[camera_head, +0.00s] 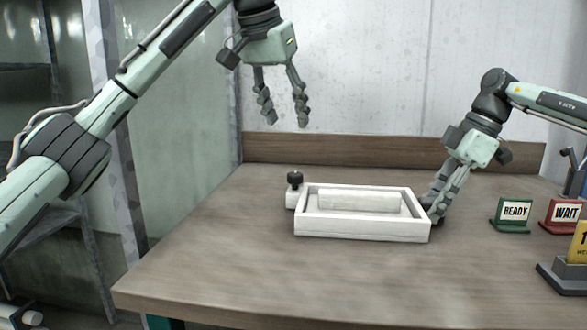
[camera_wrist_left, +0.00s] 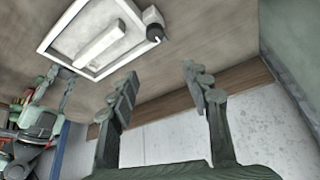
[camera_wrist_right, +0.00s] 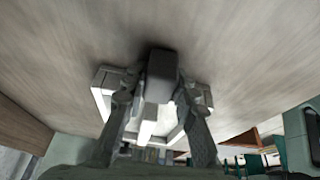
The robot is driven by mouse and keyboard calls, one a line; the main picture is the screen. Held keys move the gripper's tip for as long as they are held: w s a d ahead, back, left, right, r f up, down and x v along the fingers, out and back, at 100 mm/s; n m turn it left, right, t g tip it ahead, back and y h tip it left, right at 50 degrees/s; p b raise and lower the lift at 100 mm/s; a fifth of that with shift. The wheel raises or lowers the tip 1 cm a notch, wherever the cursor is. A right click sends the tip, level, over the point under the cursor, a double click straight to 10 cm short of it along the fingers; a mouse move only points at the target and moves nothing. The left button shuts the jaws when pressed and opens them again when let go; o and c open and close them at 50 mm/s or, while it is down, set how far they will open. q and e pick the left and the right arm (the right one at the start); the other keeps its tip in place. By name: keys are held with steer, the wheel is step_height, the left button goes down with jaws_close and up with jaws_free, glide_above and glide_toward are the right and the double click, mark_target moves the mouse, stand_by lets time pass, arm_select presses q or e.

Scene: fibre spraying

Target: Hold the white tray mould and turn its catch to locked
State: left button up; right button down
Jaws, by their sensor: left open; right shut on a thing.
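The white tray mould (camera_head: 363,236) lies flat on the table, a shallow rectangular frame with a raised block inside. Its catch, a dark knob (camera_head: 295,178), stands on a small white block at the tray's left end; the knob also shows in the left wrist view (camera_wrist_left: 154,33). My left gripper (camera_head: 285,122) is open and empty, high above the table behind the knob. My right gripper (camera_head: 432,208) is at the tray's right end, shut on a dark grey handle (camera_wrist_right: 162,75) there. Whether the catch is locked I cannot tell.
A green READY sign (camera_head: 512,215) and a red WAIT sign (camera_head: 562,216) stand right of the tray. A yellow sign on a grey base (camera_head: 565,277) stands at the right edge. A wooden ledge (camera_head: 330,150) runs along the back. The table's front and left are clear.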

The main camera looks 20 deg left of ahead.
mark_target(295, 174)
arm_select(q)
steer(key=shift+g, duration=0.4)
steer(key=x, duration=0.4)
steer(key=s+x, duration=0.1)
steer(key=x, duration=0.7)
steer(key=shift+s+a+f, duration=0.2)
steer(key=shift+s+f, duration=0.1)
steer(key=shift+s, duration=0.05)
steer(key=shift+c, duration=0.5)
jaws_close()
